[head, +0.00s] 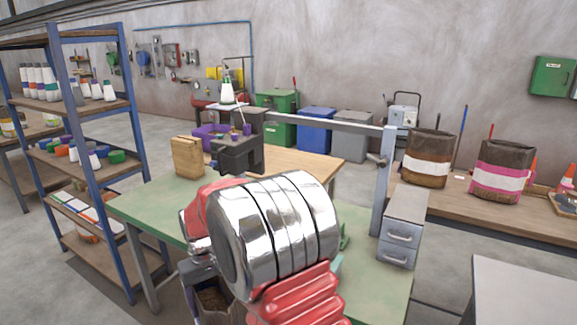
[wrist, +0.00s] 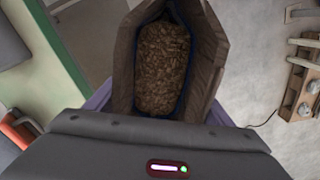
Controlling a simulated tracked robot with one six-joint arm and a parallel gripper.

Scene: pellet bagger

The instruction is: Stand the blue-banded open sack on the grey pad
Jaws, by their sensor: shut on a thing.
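An open brown sack full of tan pellets (wrist: 162,70) fills the middle of the wrist view, its mouth facing the camera and its rim dark blue inside. The blue band is not clearly visible. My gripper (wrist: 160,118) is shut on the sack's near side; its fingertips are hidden. In the head view part of the sack (head: 213,300) shows low beside the green table, mostly covered by my arm. I cannot make out the grey pad in either view.
A green table (head: 150,208) with a grey drawer unit (head: 402,228) stands ahead. A blue-framed shelf (head: 95,170) is at left. A pale table (head: 525,295) is at lower right.

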